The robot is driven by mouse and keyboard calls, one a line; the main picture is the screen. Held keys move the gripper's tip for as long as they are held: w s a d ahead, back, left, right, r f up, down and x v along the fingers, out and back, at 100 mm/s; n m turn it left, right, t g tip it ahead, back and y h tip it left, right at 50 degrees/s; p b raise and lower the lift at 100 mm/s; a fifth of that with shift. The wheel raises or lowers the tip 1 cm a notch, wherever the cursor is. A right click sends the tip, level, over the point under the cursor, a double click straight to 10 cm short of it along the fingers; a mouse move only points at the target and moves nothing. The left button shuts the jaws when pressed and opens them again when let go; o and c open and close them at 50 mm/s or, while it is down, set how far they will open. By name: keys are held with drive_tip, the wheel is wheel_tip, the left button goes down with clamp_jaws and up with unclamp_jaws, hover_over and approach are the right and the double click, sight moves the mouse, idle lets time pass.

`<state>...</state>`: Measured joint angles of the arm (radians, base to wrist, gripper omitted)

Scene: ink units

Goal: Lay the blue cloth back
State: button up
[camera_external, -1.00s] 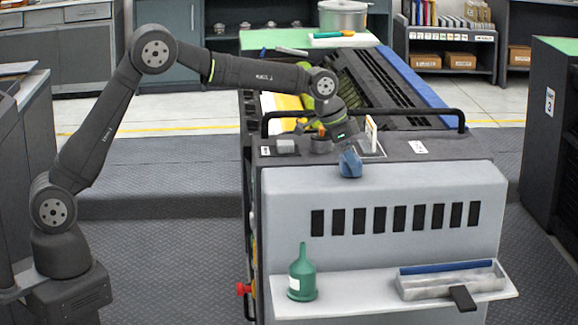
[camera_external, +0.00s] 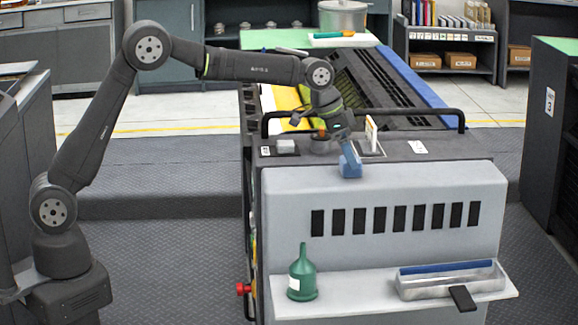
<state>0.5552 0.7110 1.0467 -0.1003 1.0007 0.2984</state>
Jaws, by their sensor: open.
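The blue cloth (camera_external: 350,164) lies at the front edge of the dark machine top and hangs a little over the pale front panel. My gripper (camera_external: 346,143) is just above the cloth and points down at it. The jaws are open. The fingertips are small here, and I cannot tell whether they touch the cloth.
A small upright white card (camera_external: 371,131) stands right of my gripper, and a light grey block (camera_external: 286,146) sits to the left.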

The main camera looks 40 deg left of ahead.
drive_tip(key=v, duration=0.9)
drive_tip(key=shift+r, duration=0.25)
drive_tip(key=shift+a, duration=0.1)
drive_tip(key=x, duration=1.2)
drive_tip(key=shift+s+f, duration=0.1)
wheel_tip(320, 180, up, 2)
drive_tip(key=shift+r, duration=0.95)
